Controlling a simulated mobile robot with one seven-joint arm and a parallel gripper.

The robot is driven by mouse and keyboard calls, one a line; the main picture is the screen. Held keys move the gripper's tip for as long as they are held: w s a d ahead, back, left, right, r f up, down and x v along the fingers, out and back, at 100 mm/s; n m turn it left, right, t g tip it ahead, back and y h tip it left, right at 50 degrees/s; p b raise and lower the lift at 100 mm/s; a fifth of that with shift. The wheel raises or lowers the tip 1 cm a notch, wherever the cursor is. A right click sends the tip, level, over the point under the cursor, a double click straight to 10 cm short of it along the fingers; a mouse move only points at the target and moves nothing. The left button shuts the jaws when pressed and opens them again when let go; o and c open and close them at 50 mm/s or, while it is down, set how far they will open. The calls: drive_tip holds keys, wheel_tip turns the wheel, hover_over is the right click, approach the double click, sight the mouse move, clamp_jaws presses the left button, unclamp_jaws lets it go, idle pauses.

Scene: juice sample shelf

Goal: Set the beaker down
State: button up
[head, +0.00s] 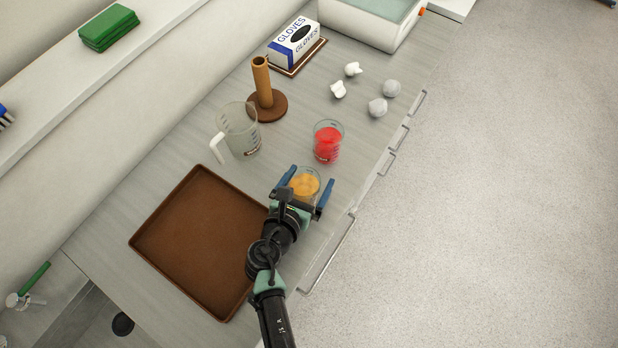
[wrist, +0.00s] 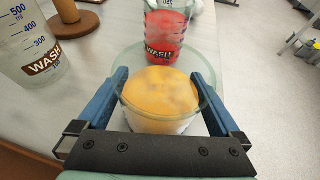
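A small clear glass beaker with orange contents (head: 305,186) is between the two blue fingers of my gripper (head: 308,185). In the wrist view the fingers lie against both sides of this orange beaker (wrist: 160,98), with its wide rim above them. My gripper (wrist: 160,95) looks shut on it. The beaker appears upright near the front edge of the bench. Its base is hidden, so I cannot tell whether it touches the bench top.
A beaker with red contents (head: 327,143) stands just beyond. A handled measuring jug (head: 240,130), a wooden post on a round base (head: 268,104), and a brown tray (head: 150,228) are left. White lumps, grey balls (head: 377,107) and a glove box (head: 294,42) are farther back.

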drive_tip(key=shift+s+r, duration=0.1)
drive_tip(key=shift+r, duration=0.05)
drive_tip(key=v, duration=1.1)
drive_tip(key=shift+s+a+r, duration=0.2)
drive_tip(key=shift+s+r, duration=0.05)
drive_tip(key=shift+s, duration=0.05)
drive_tip(key=w+r+m+t+y, duration=0.15)
drive_tip(key=w+r+m, duration=0.4)
drive_tip(key=r, duration=0.65)
drive_tip(key=w+r+m+t, duration=0.3)
drive_tip(key=w+r+m, duration=0.3)
drive_tip(key=r, duration=0.5)
drive_tip(key=w+r+m+t+y, duration=0.15)
drive_tip(key=w+r+m, duration=0.25)
drive_tip(key=r+m, duration=0.6)
drive_tip(key=s+d+r+m+t+y, duration=0.1)
drive_tip(key=s+r+m+t, duration=0.2)
drive_tip(key=r, duration=0.7)
drive_tip(key=s+d+r+m+t+y, duration=0.1)
drive_tip(key=s+r+m+t, duration=0.2)
drive_tip(key=s+r, duration=0.3)
drive_tip(key=s+d+r+m+t, duration=0.1)
drive_tip(key=s+r+m+t, duration=0.2)
drive_tip(key=r, duration=1.3)
drive_tip(key=shift+s+y, duration=0.4)
drive_tip(key=shift+s, duration=0.45)
